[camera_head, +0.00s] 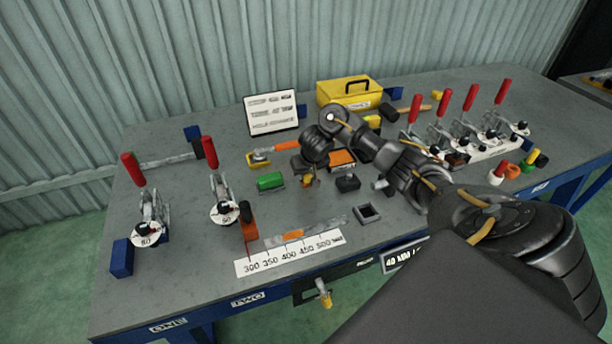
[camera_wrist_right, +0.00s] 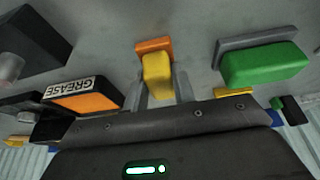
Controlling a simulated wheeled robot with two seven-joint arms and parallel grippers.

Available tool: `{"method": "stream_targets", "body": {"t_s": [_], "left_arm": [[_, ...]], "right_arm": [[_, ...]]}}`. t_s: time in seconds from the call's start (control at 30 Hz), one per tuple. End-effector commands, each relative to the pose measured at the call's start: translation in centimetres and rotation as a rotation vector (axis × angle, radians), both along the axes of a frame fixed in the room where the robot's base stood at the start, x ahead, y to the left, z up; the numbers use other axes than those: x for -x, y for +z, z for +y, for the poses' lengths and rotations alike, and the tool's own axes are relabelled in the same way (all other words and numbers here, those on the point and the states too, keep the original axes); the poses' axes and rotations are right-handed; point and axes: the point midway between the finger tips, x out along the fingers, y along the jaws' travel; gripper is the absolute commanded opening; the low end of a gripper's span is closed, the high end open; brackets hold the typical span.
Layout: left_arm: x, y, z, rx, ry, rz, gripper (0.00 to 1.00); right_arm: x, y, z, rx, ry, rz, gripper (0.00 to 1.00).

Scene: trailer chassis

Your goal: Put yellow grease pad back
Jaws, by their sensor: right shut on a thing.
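The yellow grease pad (camera_wrist_right: 157,75), a yellow block with an orange plate (camera_wrist_right: 154,46) at its end, is between the two fingers of my right gripper (camera_wrist_right: 160,92) in the right wrist view. The gripper is shut on it. In the head view my right gripper (camera_head: 308,180) is over the middle of the table, and only a bit of yellow shows at its tip. A black box labelled GREASE (camera_wrist_right: 85,98) with an orange top is beside the gripper. It also shows in the head view (camera_head: 342,157). I cannot tell whether the pad touches the table. My left gripper is not in view.
A green block on a grey base (camera_head: 270,181) is left of the gripper. Black blocks (camera_head: 347,183) and a small square frame (camera_head: 368,213) are right of it. Red-handled clamps (camera_head: 222,190) stand on both sides. A yellow toolbox (camera_head: 345,92) and sign (camera_head: 272,113) are behind.

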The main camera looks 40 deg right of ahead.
Motion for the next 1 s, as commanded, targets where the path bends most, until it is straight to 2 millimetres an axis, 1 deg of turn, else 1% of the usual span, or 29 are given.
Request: {"method": "stream_targets", "body": {"t_s": [0.2,0.37,0.4,0.53,0.77,0.83,0.87,1.0], "left_arm": [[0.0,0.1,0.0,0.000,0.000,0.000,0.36],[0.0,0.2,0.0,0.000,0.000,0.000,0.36],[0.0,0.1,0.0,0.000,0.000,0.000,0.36],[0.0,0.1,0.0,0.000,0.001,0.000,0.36],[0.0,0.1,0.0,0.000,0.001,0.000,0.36],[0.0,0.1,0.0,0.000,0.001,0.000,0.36],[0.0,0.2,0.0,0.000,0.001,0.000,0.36],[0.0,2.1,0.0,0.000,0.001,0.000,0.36]], "right_arm": [[-0.1,0.2,0.0,0.001,-0.002,-0.004,0.08],[-0.1,-0.2,0.0,0.001,-0.001,-0.003,0.08],[-0.1,-0.2,0.0,0.001,0.000,-0.003,0.30],[0.0,-0.3,0.0,0.000,-0.001,-0.002,0.47],[0.0,-0.3,0.0,0.000,0.000,-0.002,0.48],[-0.1,0.0,0.0,0.000,-0.001,-0.003,0.48],[-0.1,0.3,0.0,0.000,-0.001,-0.004,0.48],[0.6,2.8,0.2,0.002,0.001,-0.006,0.48]]}}
